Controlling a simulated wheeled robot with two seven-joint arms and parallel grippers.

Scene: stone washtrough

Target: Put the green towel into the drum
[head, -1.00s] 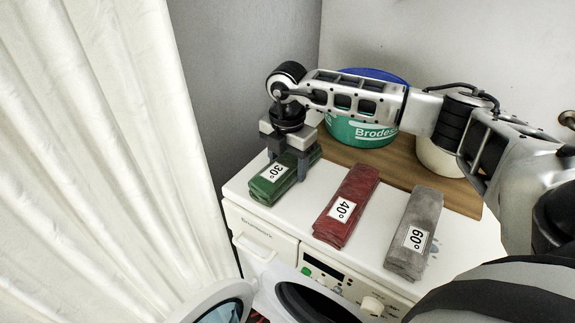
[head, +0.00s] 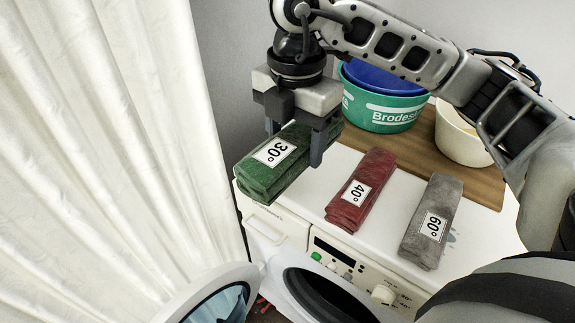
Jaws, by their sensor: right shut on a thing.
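The green towel (head: 268,178) is a folded roll with a 30° label, in the head view left of centre. My right gripper (head: 294,143) comes down over its far part from above and is shut on it, with a finger on each side. The towel appears held above the washing machine's white top (head: 310,191). The drum opening (head: 327,295) is at the front of the machine, at the bottom of the view. Its round door (head: 205,302) stands open to the left. The inside of the drum is mostly hidden. My left gripper is not in view.
A red towel (head: 362,190) marked 40° and a grey towel (head: 433,222) marked 60° lie on the machine top. Behind them a wooden board (head: 415,153) carries a green tub (head: 385,112) with a blue one inside and a cream bowl (head: 462,135). A white curtain (head: 110,150) hangs at left.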

